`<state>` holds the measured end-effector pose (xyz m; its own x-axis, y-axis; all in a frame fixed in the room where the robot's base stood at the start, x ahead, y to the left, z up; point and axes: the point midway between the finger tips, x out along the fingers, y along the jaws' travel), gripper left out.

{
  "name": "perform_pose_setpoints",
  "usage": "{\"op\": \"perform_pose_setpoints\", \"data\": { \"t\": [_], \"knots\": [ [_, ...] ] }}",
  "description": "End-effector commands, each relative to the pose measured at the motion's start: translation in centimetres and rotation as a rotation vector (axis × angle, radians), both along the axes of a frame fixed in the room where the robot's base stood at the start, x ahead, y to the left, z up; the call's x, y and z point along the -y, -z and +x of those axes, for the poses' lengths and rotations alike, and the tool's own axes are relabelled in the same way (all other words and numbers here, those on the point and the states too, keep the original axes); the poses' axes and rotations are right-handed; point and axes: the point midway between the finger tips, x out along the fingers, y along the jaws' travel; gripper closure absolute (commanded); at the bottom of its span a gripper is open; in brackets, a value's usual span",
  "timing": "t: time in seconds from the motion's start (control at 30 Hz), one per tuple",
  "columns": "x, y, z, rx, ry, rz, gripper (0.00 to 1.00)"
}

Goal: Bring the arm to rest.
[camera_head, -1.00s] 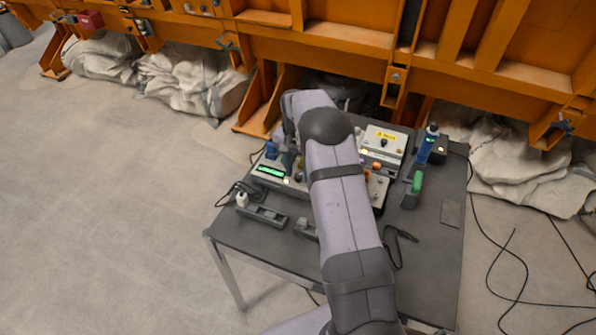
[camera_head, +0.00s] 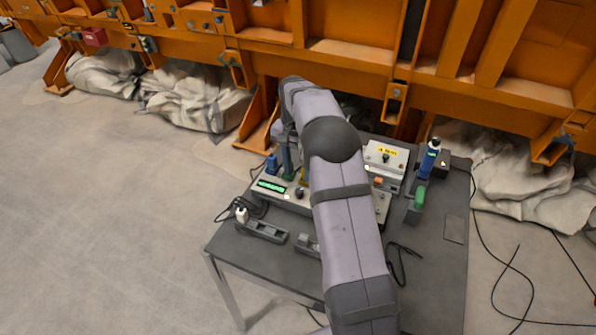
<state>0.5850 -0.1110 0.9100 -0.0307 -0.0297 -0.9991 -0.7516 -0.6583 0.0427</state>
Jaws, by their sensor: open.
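My arm runs from the bottom of the view up over the dark table (camera_head: 440,262), its wrist bent down at the far end. My gripper (camera_head: 288,161) is open and points down over the back left of the table, mostly hidden by the wrist and forearm. It appears to be just above or behind a control panel (camera_head: 272,186) with a lit green display. I cannot tell whether it touches anything. No held object shows.
A grey holder (camera_head: 263,231) lies front left. Orange steel framework (camera_head: 350,55) rises behind. Open floor (camera_head: 110,220) lies left.

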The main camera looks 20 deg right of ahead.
Motion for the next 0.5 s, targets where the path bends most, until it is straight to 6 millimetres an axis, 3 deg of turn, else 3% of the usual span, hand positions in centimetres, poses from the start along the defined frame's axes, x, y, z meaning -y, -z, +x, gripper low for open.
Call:
{"op": "perform_pose_setpoints", "data": {
  "t": [0.3,0.5],
  "knots": [
    [-0.2,-0.2,-0.3,0.000,-0.013,0.001,0.60],
    [-1.8,-1.6,-2.3,0.001,-0.101,0.006,0.60]
  ]
}}
